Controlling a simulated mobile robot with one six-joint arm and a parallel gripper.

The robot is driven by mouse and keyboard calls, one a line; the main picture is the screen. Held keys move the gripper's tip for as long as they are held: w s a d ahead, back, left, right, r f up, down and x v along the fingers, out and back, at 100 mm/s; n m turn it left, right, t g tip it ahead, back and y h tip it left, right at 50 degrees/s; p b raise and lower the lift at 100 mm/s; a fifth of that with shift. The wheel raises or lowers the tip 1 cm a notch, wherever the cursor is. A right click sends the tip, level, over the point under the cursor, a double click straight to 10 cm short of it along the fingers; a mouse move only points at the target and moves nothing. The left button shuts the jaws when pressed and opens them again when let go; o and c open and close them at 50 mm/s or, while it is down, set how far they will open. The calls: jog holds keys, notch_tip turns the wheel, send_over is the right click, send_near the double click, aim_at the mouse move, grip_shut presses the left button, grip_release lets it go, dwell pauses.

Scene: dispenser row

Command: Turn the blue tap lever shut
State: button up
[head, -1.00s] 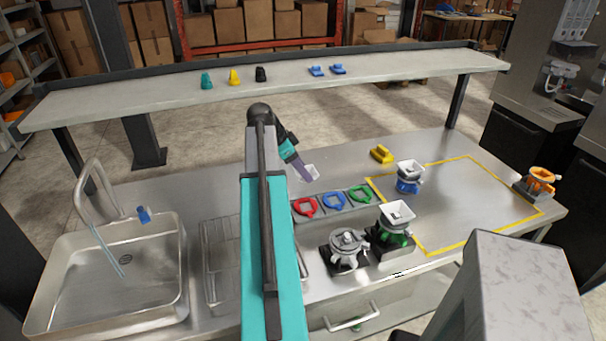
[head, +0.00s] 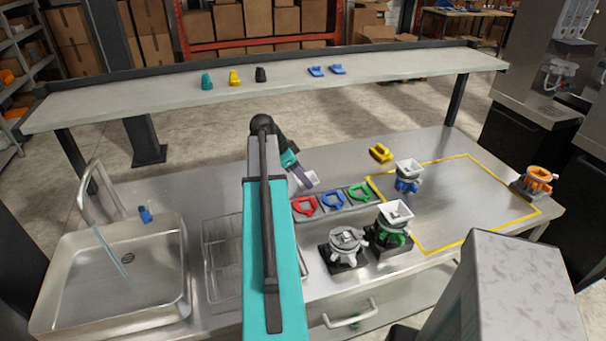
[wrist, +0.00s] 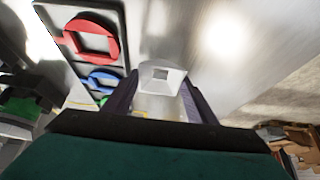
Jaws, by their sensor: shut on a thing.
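The blue tap lever (head: 145,214) stands at the back right rim of the sink (head: 180,285), right of the curved tap spout (head: 92,185). A pale blue stream (head: 110,252) runs from the spout into the basin. My gripper (head: 306,181) is far to the right of the lever, over the middle of the counter. It is shut on a white square funnel-like piece (wrist: 150,76), which sits between its two dark fingers in the wrist view. The lever does not show in the wrist view.
A tray with red, blue and green rings (head: 333,199) lies close to my gripper. Dispensers with white hoppers (head: 396,212) stand to the right. A wire rack (head: 222,265) lies beside the sink. A raised shelf (head: 150,95) spans the back.

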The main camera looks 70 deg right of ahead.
jog(key=shift+f, duration=0.2)
jog(key=o, duration=1.1)
jog(key=shift+r, duration=0.15)
jog(key=shift+r, duration=0.1)
jog(key=shift+w+a+r, duration=0.15)
jog(key=shift+w+r, duration=0.1)
jog(key=shift+r, duration=0.1)
jog(key=b+v, duration=0.1)
jog(key=v, duration=0.2)
jog(key=shift+w+a+r+b, duration=0.1)
jog(key=shift+w+r+b, duration=0.05)
jog(key=shift+r+b, duration=0.15)
jog(key=w+a+b, duration=0.1)
jog(key=w+a, duration=0.1)
jog(key=w, duration=0.1)
jog(key=w+a+b, duration=0.1)
jog(key=w+a, duration=0.2)
jog(key=w+a+b, duration=0.1)
jog(key=w+a, duration=0.1)
jog(key=w, duration=0.1)
jog(key=shift+w+a+r+b, duration=0.15)
jog(key=shift+w+a+b, duration=0.05)
jog(key=shift+a+b, duration=0.15)
jog(key=shift+c, duration=0.4)
